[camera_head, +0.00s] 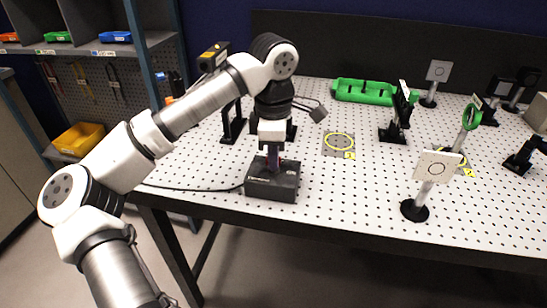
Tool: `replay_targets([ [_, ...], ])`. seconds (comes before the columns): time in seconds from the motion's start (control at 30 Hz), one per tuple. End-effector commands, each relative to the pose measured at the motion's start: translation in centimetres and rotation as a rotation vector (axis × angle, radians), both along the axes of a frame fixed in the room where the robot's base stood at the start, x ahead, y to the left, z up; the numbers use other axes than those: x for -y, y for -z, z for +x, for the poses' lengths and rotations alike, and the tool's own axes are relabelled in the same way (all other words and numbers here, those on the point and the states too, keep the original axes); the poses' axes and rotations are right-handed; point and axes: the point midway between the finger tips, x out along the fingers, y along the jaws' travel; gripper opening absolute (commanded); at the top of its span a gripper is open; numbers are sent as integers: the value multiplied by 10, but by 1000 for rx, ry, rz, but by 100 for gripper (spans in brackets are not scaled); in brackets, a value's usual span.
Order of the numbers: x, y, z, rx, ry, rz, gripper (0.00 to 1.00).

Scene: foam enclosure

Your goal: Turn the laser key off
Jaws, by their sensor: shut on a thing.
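A black laser control box (271,182) sits at the front edge of the white perforated table, left of its middle. My gripper (274,160) points straight down over the top of this box. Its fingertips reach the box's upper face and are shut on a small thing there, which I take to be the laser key. The key itself is hidden by the fingers and is too small to make out. Which way the key is turned cannot be told.
Optical mounts stand on the perforated table (330,190); a white target card (437,167) is at front right. A green tray (362,92) lies at the back. A black cable runs left from the box. Bare table lies right of the box.

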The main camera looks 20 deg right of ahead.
Motion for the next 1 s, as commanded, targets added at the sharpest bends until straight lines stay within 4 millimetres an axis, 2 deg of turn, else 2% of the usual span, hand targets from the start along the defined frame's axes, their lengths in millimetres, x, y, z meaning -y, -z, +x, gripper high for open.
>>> replay_targets([
  [1.0, 0, 0, 1, 5, -950, -2, 0],
])
